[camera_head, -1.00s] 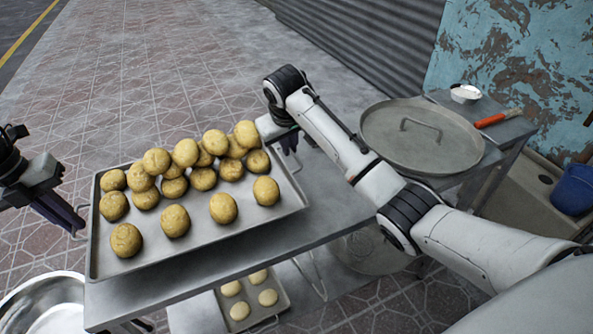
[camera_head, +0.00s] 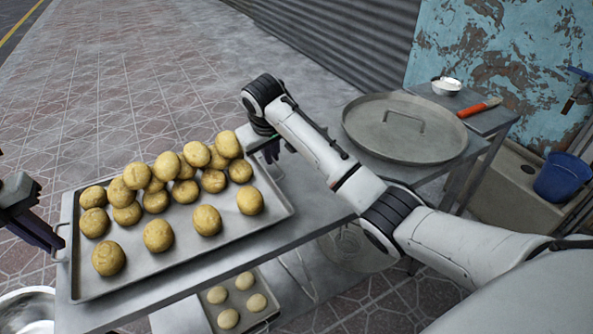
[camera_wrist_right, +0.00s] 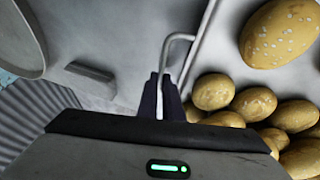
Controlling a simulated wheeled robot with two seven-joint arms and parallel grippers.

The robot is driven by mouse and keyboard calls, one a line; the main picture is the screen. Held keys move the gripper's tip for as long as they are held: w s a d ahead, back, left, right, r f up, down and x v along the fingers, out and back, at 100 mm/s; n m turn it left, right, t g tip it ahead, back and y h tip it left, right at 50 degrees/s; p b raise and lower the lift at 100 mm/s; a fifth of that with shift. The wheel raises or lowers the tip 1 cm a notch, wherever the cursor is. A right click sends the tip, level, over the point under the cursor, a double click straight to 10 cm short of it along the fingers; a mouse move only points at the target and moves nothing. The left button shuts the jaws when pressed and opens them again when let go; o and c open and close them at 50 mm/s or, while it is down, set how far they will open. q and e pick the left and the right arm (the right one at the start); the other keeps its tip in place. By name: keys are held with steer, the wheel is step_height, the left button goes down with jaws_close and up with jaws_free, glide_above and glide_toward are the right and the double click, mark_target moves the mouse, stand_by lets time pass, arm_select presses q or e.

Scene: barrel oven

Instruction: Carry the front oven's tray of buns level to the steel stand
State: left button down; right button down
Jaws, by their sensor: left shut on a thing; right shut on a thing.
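The grey tray (camera_head: 185,256) holds several golden buns (camera_head: 157,236), bunched mostly toward its far side. It lies over the top of the steel stand (camera_head: 330,206) and looks about level. I cannot tell whether it touches the top. My left gripper (camera_head: 58,246), partly cut off at the left edge, is shut on the tray's left wire handle (camera_head: 62,241). My right gripper (camera_head: 271,153) is at the tray's far right end, partly hidden by its arm. The right wrist view shows it (camera_wrist_right: 163,92) shut on the other wire handle (camera_wrist_right: 178,40), with buns beside it.
A round lid (camera_head: 404,130) lies to the right of the tray. A red-handled tool (camera_head: 479,107) and a white bowl (camera_head: 446,86) are behind it. A smaller tray of pale buns (camera_head: 236,300) is below the top. A metal basin (camera_head: 25,310) is at lower left, a blue bucket (camera_head: 563,177) at right.

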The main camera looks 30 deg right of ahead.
arm_select(q)
steer(key=shift+f, duration=0.3)
arm_select(e)
steer(key=shift+w+f, duration=0.1)
steer(key=shift+f, duration=0.15)
arm_select(q)
steer(key=c, duration=1.9)
jaws_free()
arm_select(e)
steer(key=c, duration=1.9)
jaws_free()
arm_select(q)
steer(key=r, duration=0.4)
steer(key=a+r, duration=0.1)
steer(key=r, duration=0.3)
steer(key=a+r, duration=0.1)
steer(key=r, duration=0.3)
steer(key=shift+a, duration=0.1)
arm_select(e)
steer(key=v, duration=1.2)
arm_select(q)
steer(key=shift+f, duration=0.1)
